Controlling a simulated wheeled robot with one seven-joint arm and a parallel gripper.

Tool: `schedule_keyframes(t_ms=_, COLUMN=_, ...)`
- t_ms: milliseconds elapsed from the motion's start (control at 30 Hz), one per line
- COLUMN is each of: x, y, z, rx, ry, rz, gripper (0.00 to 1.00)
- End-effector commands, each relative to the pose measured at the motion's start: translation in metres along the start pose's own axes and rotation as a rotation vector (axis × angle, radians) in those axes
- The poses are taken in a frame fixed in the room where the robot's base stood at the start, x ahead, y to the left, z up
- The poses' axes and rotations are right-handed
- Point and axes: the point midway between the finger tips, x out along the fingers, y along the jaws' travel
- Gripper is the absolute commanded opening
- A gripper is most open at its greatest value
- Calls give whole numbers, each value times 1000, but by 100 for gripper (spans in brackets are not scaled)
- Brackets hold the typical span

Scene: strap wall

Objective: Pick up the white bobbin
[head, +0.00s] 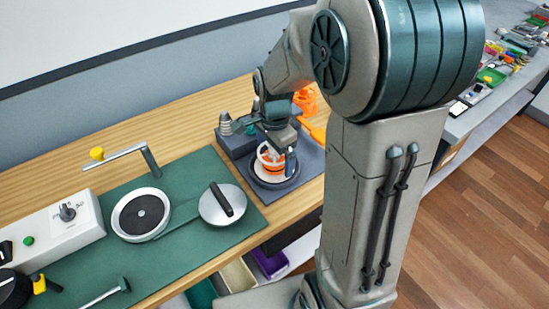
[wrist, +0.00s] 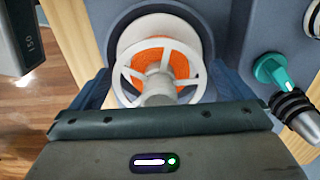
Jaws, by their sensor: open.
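The white bobbin (head: 268,156) is wound with orange thread and sits on a round plate on a dark grey base (head: 307,166). In the wrist view the bobbin (wrist: 188,65) shows its spoked white flange and grey hub facing the camera. My gripper (head: 277,153) is just above and around the bobbin, partly hiding it in the head view. In the wrist view my gripper (wrist: 160,88) has its dark blue fingers apart, one on each side of the bobbin. Whether either finger touches it cannot be told.
A grey cone-shaped piece (head: 226,124) stands on the base's left, and orange parts (head: 306,100) lie behind my arm. A green mat (head: 182,177) with a crank, dial and round lid lies left. A teal knob (wrist: 271,70) is close right of my gripper in the wrist view.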

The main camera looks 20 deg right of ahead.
Motion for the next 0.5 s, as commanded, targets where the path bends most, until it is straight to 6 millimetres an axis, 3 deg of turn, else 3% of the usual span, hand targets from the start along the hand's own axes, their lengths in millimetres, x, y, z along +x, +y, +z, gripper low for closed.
schedule_keyframes(t_ms=300, x=9, y=0, z=0, rx=-1, ry=0, rz=0, gripper=100)
schedule_keyframes(t_ms=467, x=8, y=0, z=0, rx=-1, ry=0, rz=0, gripper=58)
schedule_keyframes(t_ms=500, x=8, y=0, z=0, rx=-1, ry=0, rz=0, gripper=54)
